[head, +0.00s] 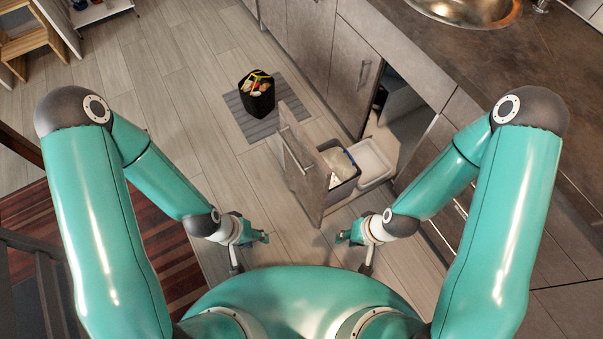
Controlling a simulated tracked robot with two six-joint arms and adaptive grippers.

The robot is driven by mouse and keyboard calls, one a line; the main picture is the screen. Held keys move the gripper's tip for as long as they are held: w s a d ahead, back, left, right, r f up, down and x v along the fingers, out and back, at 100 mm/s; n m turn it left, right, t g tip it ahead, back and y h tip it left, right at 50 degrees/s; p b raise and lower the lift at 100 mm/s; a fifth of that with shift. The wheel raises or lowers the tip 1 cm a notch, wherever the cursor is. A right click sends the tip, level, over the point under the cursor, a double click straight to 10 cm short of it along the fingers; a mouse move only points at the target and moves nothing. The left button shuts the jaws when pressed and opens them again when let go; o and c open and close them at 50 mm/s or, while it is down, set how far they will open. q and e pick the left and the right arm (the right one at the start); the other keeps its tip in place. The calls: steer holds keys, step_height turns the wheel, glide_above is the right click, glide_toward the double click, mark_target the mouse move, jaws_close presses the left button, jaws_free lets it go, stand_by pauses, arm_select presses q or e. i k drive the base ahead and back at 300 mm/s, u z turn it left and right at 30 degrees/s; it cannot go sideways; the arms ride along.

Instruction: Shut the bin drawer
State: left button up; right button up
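The bin drawer (302,166) is pulled out of the kitchen cabinet, with its front panel standing away from the cabinet row. A bar handle (296,152) runs along the outer face of the panel. Behind the panel sit a dark bin (343,166) with a light liner or rubbish in it and a white bin (372,160). My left gripper (262,238) is below and left of the drawer front, apart from it. My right gripper (343,237) is below the drawer, also apart from it. Both grippers are small here and their finger gaps are unclear.
A black container with colourful contents (257,94) stands on a grey mat (240,107) beyond the drawer. The counter (440,60) with a sink (465,8) runs along the right. A wooden step stool (25,40) is at the upper left. Floor left of the drawer is clear.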

mark_target(309, 175)
steer(key=k, duration=0.95)
steer(key=z, duration=0.7)
steer(key=i, duration=1)
steer(key=u, duration=0.05)
